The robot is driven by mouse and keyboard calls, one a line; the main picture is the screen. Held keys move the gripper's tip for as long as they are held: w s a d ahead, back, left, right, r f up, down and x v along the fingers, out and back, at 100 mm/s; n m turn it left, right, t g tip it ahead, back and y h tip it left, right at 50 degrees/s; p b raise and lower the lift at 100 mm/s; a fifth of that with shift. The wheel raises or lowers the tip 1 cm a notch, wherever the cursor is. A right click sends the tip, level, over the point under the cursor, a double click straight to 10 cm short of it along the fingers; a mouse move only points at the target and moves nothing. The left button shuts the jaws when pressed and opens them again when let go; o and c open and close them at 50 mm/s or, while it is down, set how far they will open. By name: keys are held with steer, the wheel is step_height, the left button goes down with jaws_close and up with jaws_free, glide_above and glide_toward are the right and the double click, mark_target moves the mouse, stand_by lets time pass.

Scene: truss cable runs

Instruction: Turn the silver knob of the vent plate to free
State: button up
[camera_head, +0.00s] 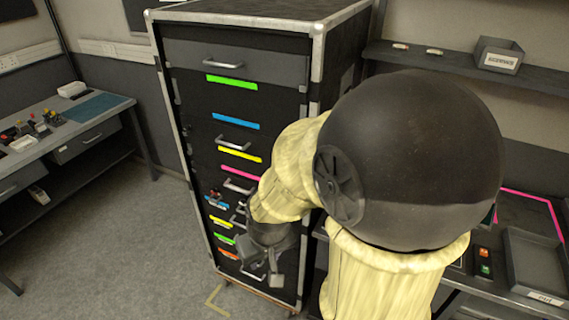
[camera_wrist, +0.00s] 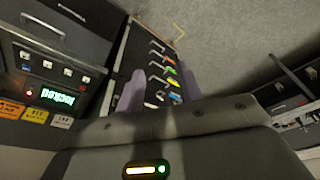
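I cannot make out a vent plate or a silver knob in either view. My gripper (camera_head: 262,270) hangs in front of the lower drawers of the tall black cabinet (camera_head: 270,75) in the head view. In the wrist view, the two grey-purple fingers of my gripper (camera_wrist: 159,88) stand apart with nothing held between them. Drawer handles and coloured strips show beyond and between the fingers. My arm hides the cabinet's right side and part of its lower front in the head view.
A panel with small switches and a lit green display (camera_wrist: 57,97) is at the wrist view's left. A workbench (camera_head: 70,125) stands at the head view's left. A shelf (camera_head: 450,65) with a grey bin (camera_head: 498,56) is at right. Grey floor (camera_head: 120,235) lies clear between bench and cabinet.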

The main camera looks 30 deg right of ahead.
steer(key=shift+o, duration=0.7)
steer(key=shift+d, duration=0.1)
steer(key=w+f+m+t+h+b, duration=0.2)
steer(key=w+f+m+t, duration=0.15)
steer(key=w, duration=0.35)
steer(key=w+f+m+t+h+b, duration=0.15)
steer(key=w+m, duration=0.25)
steer(key=w, duration=0.4)
steer(key=d+r+m+t+h+b, duration=0.2)
steer(key=r+m+h, duration=0.4)
steer(key=h, duration=0.4)
steer(key=shift+w+d+r+t+h, duration=0.2)
steer(key=shift+w+d+t+h, duration=0.2)
steer(key=shift+d+t, duration=0.45)
steer(key=shift+w+d, duration=0.1)
steer(key=shift+d, duration=0.1)
